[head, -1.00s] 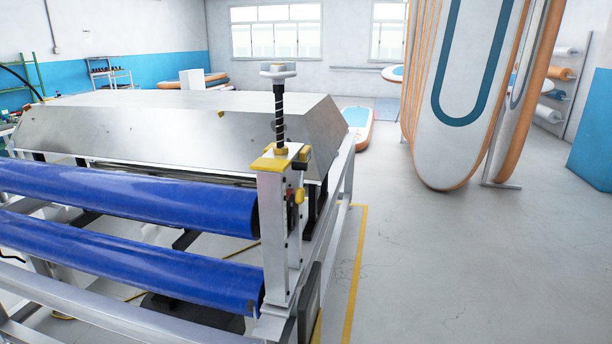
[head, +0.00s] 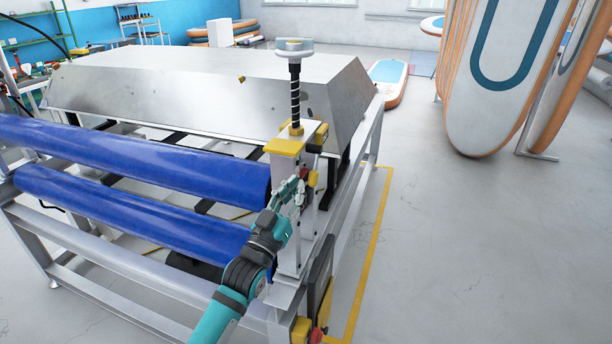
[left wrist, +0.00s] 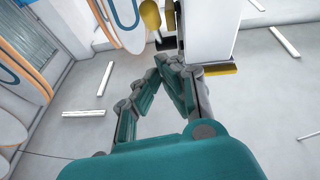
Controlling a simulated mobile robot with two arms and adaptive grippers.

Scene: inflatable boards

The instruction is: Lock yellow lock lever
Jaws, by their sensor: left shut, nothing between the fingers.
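A yellow lock lever (head: 313,179) sits on the right side of the light metal post at the end of the blue rollers. My left gripper (head: 299,186) is in front of the post, just left of and slightly below the lever. Its fingers (left wrist: 169,61) come together at the tips with nothing between them. I cannot tell whether the tips touch the lever's stem. My right gripper is not in view.
The post has a yellow cap (head: 284,147) and a threaded rod with a white handwheel (head: 294,46). Two blue rollers (head: 130,160) run left from it. A dark panel (head: 320,262) hangs low on the frame. Floor to the right is clear up to the standing boards (head: 500,80).

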